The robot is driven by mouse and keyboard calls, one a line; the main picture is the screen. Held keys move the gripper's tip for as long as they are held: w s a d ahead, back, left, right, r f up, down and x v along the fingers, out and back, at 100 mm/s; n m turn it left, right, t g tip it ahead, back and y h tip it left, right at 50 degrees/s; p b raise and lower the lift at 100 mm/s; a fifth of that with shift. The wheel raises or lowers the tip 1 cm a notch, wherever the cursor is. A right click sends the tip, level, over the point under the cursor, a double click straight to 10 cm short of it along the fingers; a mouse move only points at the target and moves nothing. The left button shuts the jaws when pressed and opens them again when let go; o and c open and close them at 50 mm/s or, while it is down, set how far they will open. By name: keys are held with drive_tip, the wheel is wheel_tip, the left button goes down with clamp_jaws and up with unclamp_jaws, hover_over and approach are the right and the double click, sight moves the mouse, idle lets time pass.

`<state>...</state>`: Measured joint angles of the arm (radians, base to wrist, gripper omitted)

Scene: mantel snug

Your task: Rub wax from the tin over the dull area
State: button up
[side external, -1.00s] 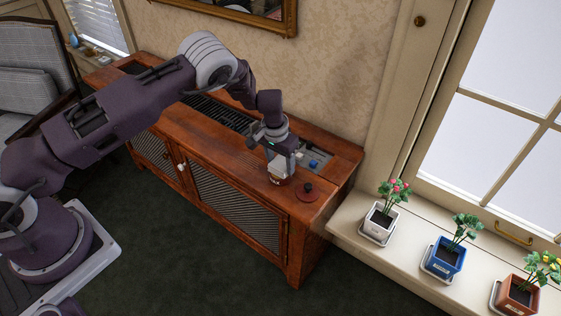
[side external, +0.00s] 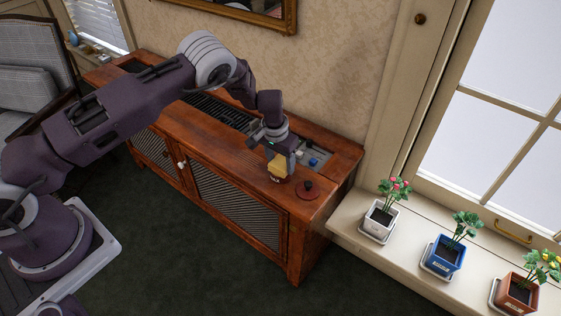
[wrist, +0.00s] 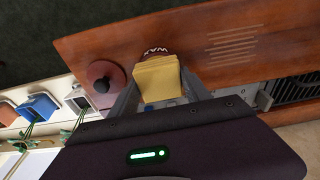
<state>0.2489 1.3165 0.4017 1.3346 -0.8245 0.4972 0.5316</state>
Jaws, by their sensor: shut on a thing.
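My gripper (side external: 279,160) is shut on a yellow folded cloth or pad (wrist: 158,78), which also shows in the side external view (side external: 280,166). The dark red wax tin (wrist: 154,51), lettered WAX, is directly at the pad's lower end on the cabinet top; the pad hides much of it. In the side external view the tin (side external: 276,180) sits just below the gripper. I cannot tell whether pad and wax touch. A patch of pale streaks (wrist: 232,45), seemingly the dull area, lies on the wood to the right of the tin in the wrist view.
A dark red disc with a knob (side external: 307,190) lies on the cabinet top (side external: 225,140) near its front right corner. A grilled recess (side external: 218,112) and a panel with a blue piece (side external: 313,162) lie behind. Potted plants (side external: 443,256) stand on the windowsill at right.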

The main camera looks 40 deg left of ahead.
sight(281, 162)
idle(0.4)
wheel_tip(281, 162, up, 6)
drive_tip(key=shift+r, duration=0.45)
idle(0.4)
